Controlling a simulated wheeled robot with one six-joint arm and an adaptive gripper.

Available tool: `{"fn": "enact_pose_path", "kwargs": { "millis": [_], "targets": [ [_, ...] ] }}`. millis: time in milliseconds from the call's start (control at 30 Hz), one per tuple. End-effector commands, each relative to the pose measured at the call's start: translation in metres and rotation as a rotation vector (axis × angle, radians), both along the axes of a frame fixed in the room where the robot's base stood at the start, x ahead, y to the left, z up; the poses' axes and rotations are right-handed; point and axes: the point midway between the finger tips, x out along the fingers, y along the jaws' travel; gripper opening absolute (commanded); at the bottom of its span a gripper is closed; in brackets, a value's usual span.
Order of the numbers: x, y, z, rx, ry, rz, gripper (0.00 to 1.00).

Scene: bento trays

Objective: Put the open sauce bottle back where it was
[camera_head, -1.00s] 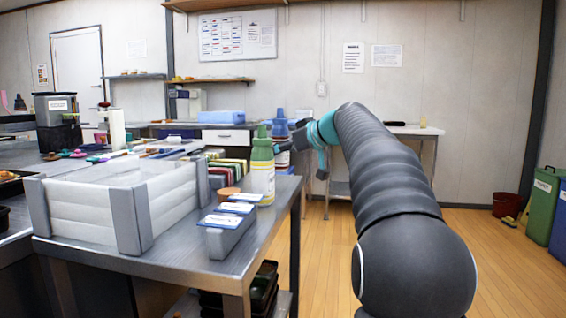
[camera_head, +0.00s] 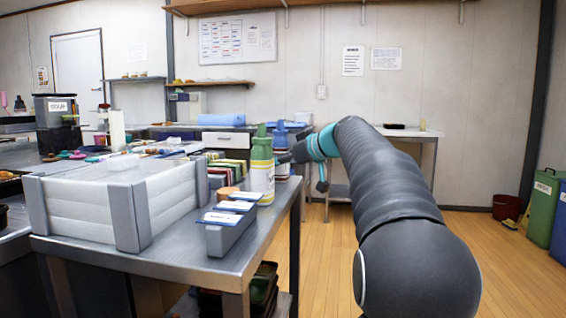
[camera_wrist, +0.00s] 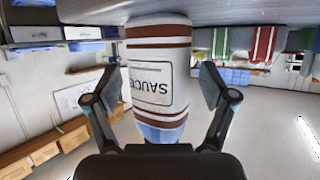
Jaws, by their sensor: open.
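The sauce bottle, with a blue top and a white label between dark bands, stands upright at the table's far right corner (camera_head: 282,168). In the wrist view it hangs upside down in the picture, with its "SAUCE" label (camera_wrist: 158,82) facing me. My gripper (camera_wrist: 162,95) is open around it, one finger on each side, with a small gap showing at both sides. The bottle's tip is hidden in the wrist view.
A green sauce bottle (camera_head: 262,172) stands just in front and left of it. A grey holder with labelled cards (camera_head: 230,228), an orange-brown round item (camera_head: 228,193) and a white-sided crate (camera_head: 95,212) share the steel table (camera_head: 190,262).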

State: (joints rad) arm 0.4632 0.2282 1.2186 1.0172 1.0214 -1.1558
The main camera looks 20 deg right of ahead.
Motion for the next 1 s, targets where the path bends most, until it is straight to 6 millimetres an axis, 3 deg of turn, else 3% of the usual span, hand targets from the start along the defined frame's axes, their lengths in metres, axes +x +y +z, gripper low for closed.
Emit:
{"fn": "enact_pose_path", "kwargs": {
  "millis": [167, 700, 1000],
  "targets": [
    [0.000, 0.000, 0.005, 0.000, 0.000, 0.000, 0.83],
    [-0.081, -0.039, 0.039, -0.001, -0.002, -0.004, 0.83],
    [-0.100, -0.047, 0.048, 0.000, 0.000, -0.001, 0.83]
  ]
}}
